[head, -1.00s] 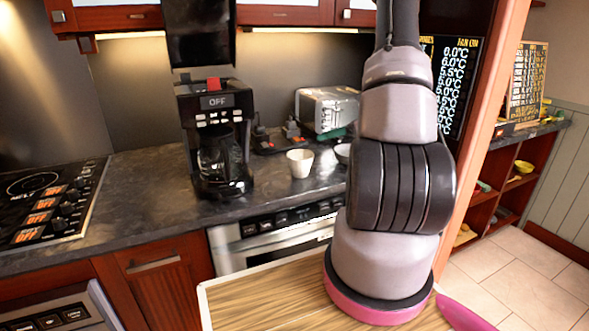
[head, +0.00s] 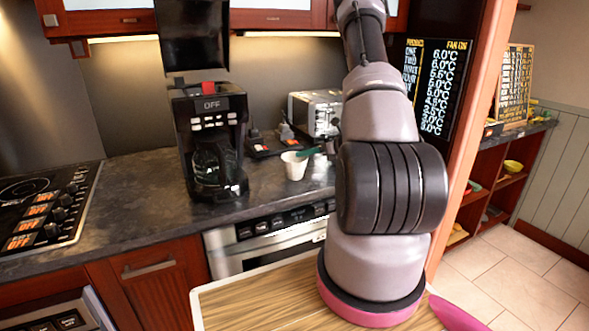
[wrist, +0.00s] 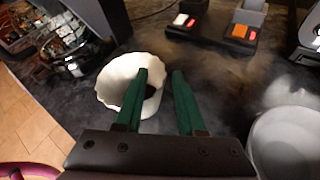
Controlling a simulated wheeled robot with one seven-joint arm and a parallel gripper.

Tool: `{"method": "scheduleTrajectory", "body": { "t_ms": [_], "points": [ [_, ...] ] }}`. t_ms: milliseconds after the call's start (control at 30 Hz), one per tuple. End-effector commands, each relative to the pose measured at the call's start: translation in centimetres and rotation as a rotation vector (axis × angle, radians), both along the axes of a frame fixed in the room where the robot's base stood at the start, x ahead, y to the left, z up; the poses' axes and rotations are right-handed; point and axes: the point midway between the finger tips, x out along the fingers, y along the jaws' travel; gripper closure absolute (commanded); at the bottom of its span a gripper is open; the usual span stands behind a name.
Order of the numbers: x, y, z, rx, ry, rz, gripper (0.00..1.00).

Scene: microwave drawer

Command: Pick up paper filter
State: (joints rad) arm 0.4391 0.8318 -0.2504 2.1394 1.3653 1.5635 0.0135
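The paper filter (head: 294,168) is a white, fluted cup standing upright on the dark counter, right of the coffee maker. In the wrist view the paper filter (wrist: 117,82) opens toward the camera. My gripper (wrist: 161,75) has green fingers spread apart. The left finger reaches over the filter's mouth, and the right finger is outside its right rim, so the wall lies between them. I cannot tell whether either finger touches it. In the head view one green fingertip of my gripper (head: 308,152) shows at the filter's rim; the arm hides the rest.
A black coffee maker (head: 212,140) with a glass carafe stands left of the filter. A toaster (head: 314,112) is behind it. A white bowl (wrist: 290,140) is close on the right in the wrist view. Small dark holders (wrist: 188,20) stand farther back.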

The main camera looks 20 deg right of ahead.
Motion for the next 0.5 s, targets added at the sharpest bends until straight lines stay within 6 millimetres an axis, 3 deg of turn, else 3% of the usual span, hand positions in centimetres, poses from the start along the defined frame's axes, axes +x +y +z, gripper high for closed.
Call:
{"method": "scheduleTrajectory", "body": {
  "t_ms": [367,467,500],
  "points": [
    [0.94,0.73,-0.50,0.000,0.001,-0.001,0.62],
    [0.94,0.72,-0.49,0.001,0.001,0.000,1.00],
    [0.93,0.73,-0.48,0.001,0.001,0.000,1.00]
  ]
}}
